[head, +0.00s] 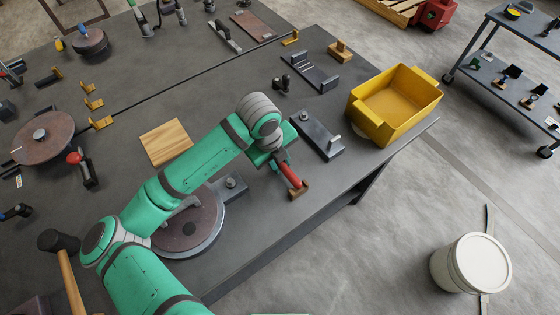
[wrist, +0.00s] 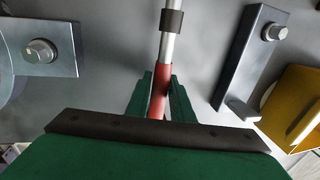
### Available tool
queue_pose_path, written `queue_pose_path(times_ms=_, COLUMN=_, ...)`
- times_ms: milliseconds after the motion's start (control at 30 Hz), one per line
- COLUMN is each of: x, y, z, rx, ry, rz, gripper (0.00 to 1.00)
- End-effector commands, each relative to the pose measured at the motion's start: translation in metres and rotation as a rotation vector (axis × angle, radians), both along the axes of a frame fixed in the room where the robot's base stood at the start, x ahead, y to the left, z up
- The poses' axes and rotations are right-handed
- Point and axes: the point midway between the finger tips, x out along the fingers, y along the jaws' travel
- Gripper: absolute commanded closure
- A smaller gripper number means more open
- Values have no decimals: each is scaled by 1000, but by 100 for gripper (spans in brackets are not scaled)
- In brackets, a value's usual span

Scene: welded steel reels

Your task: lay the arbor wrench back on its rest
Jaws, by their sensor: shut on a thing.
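My gripper (head: 282,165) is shut on the red handle of the arbor wrench (head: 290,176), over the front right part of the bench. In the wrist view the red grip (wrist: 160,92) sits between my fingers (wrist: 157,97), and a steel shaft with a dark collar runs up out of frame. In the head view a brown block-like piece (head: 298,191) shows at the lower end of the red handle. I cannot tell whether it is the rest, or whether the wrench touches it. A notched wooden block (head: 340,51) stands at the back right.
A steel bracket with a bolt (head: 318,136) and a yellow bin (head: 402,98) stand right of my gripper. A reel (head: 190,228) and a bolted plate (head: 231,186) lie to the left, under my arm. The bench's front edge is close.

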Motion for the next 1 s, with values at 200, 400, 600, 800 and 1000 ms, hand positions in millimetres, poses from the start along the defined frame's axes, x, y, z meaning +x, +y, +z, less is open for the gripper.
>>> queue_pose_path(times_ms=200, x=0, y=0, z=-3, rx=-1, ry=-1, rz=0, gripper=100)
queue_pose_path(times_ms=400, x=0, y=0, z=-6, rx=-1, ry=-1, rz=0, gripper=100)
queue_pose_path(times_ms=600, x=0, y=0, z=-6, rx=0, ry=0, rz=0, gripper=57)
queue_pose_path(times_ms=800, x=0, y=0, z=-4, rx=0, ry=1, rz=0, gripper=57)
queue_pose_path(times_ms=1000, x=-2, y=3, z=12, rx=0, ry=0, rz=0, gripper=57)
